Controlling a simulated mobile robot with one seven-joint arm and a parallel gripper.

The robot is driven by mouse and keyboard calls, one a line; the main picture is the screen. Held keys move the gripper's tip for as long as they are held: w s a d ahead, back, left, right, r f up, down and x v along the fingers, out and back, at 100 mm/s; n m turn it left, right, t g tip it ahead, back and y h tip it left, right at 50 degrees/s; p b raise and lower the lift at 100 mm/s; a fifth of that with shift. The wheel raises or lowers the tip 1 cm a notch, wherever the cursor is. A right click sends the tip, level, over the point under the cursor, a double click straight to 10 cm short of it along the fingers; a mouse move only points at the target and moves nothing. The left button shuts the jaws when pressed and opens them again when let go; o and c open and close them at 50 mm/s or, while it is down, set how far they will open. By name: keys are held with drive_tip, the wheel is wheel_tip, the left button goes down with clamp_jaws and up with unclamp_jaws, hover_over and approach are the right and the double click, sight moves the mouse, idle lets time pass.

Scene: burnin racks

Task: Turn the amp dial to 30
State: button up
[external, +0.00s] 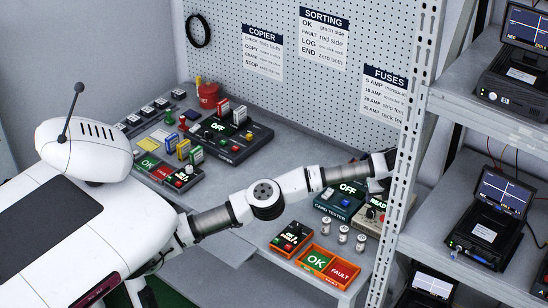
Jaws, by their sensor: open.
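A beige unit (367,222) with a lit screen starting "READ" stands at the right end of the bench, partly cut off by the rack post. A small dark round knob (371,213) shows on its front; it may be the amp dial, but its setting is too small to read. My gripper (388,172) is above and behind this unit, partly hidden by the post. It is open, and I see nothing held in it. My fingertips are not clear, and the gripper appears apart from the knob.
A dark teal card tester (338,205) reading OFF stands left of the unit. Several small glass-like cylinders (343,233) stand in front. An orange OK/FAULT tray (328,264) lies at the bench's front edge. The perforated rack post (407,150) is close beside my gripper.

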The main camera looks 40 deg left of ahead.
drive_tip(key=p+v, duration=0.1)
drive_tip(key=v, duration=0.3)
drive_tip(key=shift+a, duration=0.1)
drive_tip(key=shift+f, duration=0.1)
